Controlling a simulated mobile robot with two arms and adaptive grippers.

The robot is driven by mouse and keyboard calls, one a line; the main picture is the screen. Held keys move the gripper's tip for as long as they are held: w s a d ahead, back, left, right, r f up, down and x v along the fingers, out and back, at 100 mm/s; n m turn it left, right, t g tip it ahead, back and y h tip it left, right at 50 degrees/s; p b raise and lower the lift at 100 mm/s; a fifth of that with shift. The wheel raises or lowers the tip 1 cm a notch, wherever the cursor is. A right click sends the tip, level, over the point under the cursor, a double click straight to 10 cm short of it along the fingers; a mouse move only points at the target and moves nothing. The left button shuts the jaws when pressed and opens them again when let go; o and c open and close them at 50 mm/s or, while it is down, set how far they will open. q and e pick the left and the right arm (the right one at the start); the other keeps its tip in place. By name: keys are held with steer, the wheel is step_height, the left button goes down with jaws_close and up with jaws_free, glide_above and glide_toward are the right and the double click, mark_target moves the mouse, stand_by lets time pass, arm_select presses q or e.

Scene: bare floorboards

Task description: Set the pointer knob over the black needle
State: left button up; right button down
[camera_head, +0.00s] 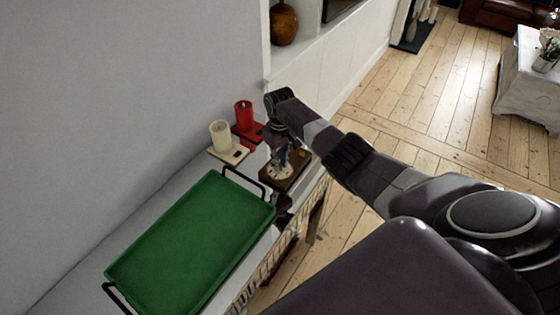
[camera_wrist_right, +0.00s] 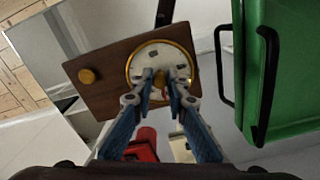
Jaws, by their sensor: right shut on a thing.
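A brown wooden board (camera_wrist_right: 112,92) carries a round white dial (camera_wrist_right: 153,50) with a gold rim. It also shows in the head view, where the dial (camera_head: 275,173) is on the board. My right gripper (camera_wrist_right: 163,80) reaches over the dial with its fingertips near the dial's middle, shut on what seems to be the pointer knob. The fingers hide most of the knob. A bit of red shows by the fingertips. Dark marks show on the dial, but I cannot tell which is the black needle. My left gripper is not in view.
A small brass knob (camera_wrist_right: 87,76) sits on the board beside the dial. A green tray (camera_head: 190,245) with black handles lies in front of the board on the narrow table.

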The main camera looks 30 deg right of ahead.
steer(key=shift+m, duration=0.4)
steer(key=c, duration=1.9)
jaws_free()
steer(key=shift+r, duration=0.1)
step_height(320, 180, up, 12)
